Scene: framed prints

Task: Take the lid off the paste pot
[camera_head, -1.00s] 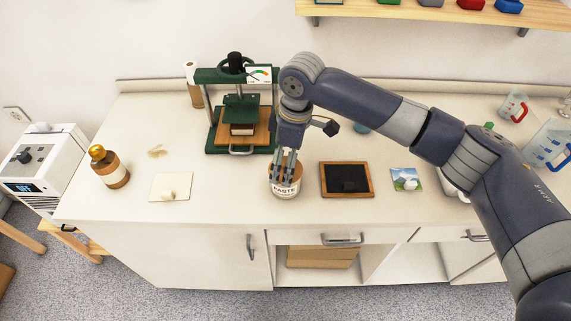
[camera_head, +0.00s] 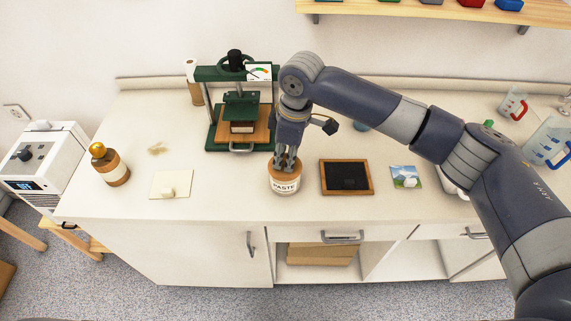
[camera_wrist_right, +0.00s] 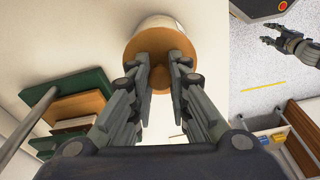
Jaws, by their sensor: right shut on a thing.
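The paste pot (camera_head: 285,187) is white with a "PASTE" label and stands upright near the counter's front edge. Its brown lid (camera_head: 273,168) sits on top; no gap shows between them. My right gripper (camera_head: 286,165) points down at the lid, its fingers drawn together over the middle. In the right wrist view the fingers are on both sides of the lid's round knob (camera_wrist_right: 160,77), shut on it. The pot's pale body (camera_wrist_right: 160,21) shows past the lid's edge. My left gripper (camera_wrist_right: 264,34) shows small in the right wrist view, fingers apart and empty, away from the counter.
A green press (camera_head: 212,132) stands behind and left of the pot. A dark wood-framed panel (camera_head: 346,177) lies close on the right, with a small picture (camera_head: 406,178) beyond. A brown bottle (camera_head: 114,172) and cream card (camera_head: 171,184) are left. Counter between card and pot is clear.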

